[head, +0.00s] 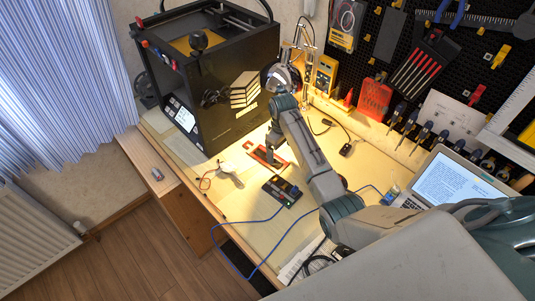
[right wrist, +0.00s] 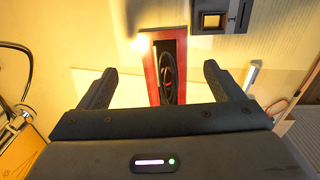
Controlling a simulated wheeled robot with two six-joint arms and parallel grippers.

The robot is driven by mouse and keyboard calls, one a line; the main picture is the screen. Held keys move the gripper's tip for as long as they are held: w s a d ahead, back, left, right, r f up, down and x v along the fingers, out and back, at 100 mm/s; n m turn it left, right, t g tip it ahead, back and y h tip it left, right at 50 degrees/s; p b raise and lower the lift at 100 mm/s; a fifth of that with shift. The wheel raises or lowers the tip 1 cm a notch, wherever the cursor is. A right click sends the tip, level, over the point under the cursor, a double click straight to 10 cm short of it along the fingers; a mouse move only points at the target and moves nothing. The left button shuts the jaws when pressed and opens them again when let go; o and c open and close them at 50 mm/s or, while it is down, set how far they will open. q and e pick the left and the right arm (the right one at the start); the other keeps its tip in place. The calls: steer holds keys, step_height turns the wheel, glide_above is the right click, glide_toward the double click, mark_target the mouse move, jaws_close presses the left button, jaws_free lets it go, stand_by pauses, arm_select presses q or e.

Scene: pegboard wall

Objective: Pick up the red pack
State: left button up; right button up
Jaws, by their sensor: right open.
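The red pack (head: 259,154) lies flat on the lit desk in front of the black printer, partly hidden by my right gripper in the head view. In the right wrist view the red pack (right wrist: 153,72) is a narrow red-edged packet with a dark coiled item inside. My right gripper (head: 273,149) is over the pack. In the right wrist view its two fingers (right wrist: 159,73) stand wide apart, one to each side of the pack, with nothing held. I cannot tell the exact height above the desk. My left gripper is not in view.
A black enclosed printer (head: 225,95) stands behind and left of the pack. A dark multimeter-like device (head: 281,191) lies close in front of it. A laptop (head: 450,180) is at the right, below the tool pegboard (head: 400,40). A blue cable (head: 262,221) hangs over the front edge.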

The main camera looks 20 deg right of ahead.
mark_target(278, 163)
steer(key=shift+f, duration=0.4)
steer(key=f, duration=0.1)
steer(key=f+p, duration=0.1)
steer(key=shift+a+f+p, duration=0.2)
steer(key=shift+f+p, duration=0.1)
step_height(278, 163, down, 2)
steer(key=shift+f, duration=0.45)
steer(key=shift+c, duration=0.2)
steer(key=c, duration=1)
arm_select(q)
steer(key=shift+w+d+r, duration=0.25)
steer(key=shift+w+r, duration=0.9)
